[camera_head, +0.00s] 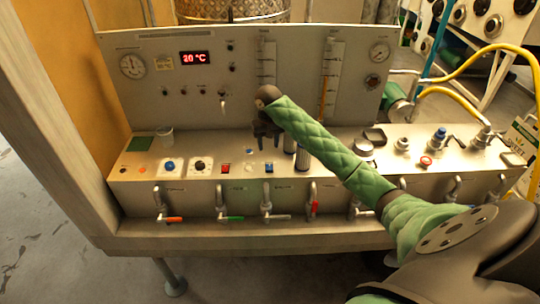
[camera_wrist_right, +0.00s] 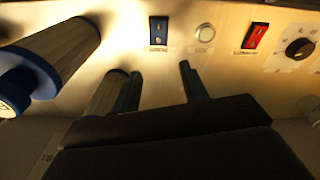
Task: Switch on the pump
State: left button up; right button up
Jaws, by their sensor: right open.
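A red rocker switch (camera_head: 225,168) and a blue rocker switch (camera_head: 268,168) sit on the console's lower ledge. In the right wrist view the blue switch (camera_wrist_right: 158,31) lies just beyond my fingertips, and the red switch (camera_wrist_right: 255,36) is farther right. A pale round button (camera_wrist_right: 204,33) is between them. Their labels are too small to read, so I cannot tell which one is the pump's. My right gripper (camera_head: 268,136) is above the ledge, its fingers (camera_wrist_right: 160,77) open and empty, apart from the switches. My left gripper is not in view.
Blue-capped cylinders (camera_wrist_right: 62,60) stand close to the left of my right fingers. A black knob (camera_wrist_right: 299,49) is beyond the red switch. The upright panel (camera_head: 130,95) with gauges and a lit display rises behind. Several valve taps (camera_head: 167,218) line the front.

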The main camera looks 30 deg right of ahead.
aim_at(269, 165)
jog(key=m, duration=0.1)
jog(key=s+f+m, duration=0.1)
jog(key=m, duration=0.1)
jog(key=shift+a+g+p, duration=0.15)
jog(key=shift+g+p, duration=0.15)
notch_tip(269, 165, down, 6)
jog(key=p, duration=0.2)
jog(key=shift+r+p, duration=0.2)
jog(key=shift+p, duration=0.2)
jog(key=shift+f, duration=0.8)
grip_shut()
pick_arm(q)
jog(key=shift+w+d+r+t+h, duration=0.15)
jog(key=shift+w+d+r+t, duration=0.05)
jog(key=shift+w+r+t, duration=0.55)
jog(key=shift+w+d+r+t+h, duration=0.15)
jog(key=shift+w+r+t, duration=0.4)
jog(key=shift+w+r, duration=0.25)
pick_arm(e)
jog(key=shift+s+a+r+t+h, duration=0.15)
jog(key=shift+t+h, duration=0.15)
jog(key=shift+t, duration=0.35)
jog(key=shift+s+a+t+h, duration=0.15)
jog(key=shift+t+h, duration=0.15)
jog(key=shift+t, duration=0.35)
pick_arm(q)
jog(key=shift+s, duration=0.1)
pick_arm(e)
jog(key=shift+d, duration=0.1)
grip_release()
